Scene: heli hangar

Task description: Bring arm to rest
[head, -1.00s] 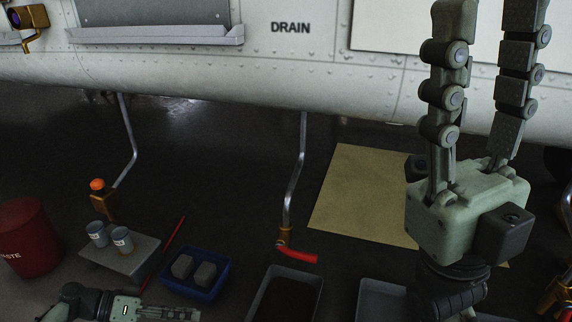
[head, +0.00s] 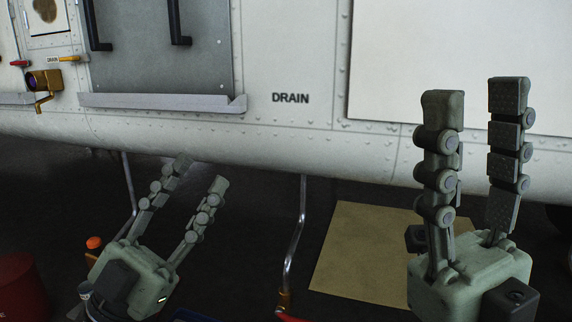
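My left gripper (head: 200,170) is at the lower left in the head view, fingers pointing up and slightly right. Its two fingers are apart with nothing between them. My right gripper (head: 474,95) stands upright at the right, in front of the white fuselage. Its fingers are spread and nothing is between them. Both forearms are mostly cut off by the lower edge.
The riveted white fuselage (head: 290,60) fills the upper part. A grey ledge (head: 160,102) juts from it. Bent metal pipes (head: 301,215) hang below. A tan mat (head: 365,250) lies on the dark floor. A red bin (head: 20,290) is at lower left.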

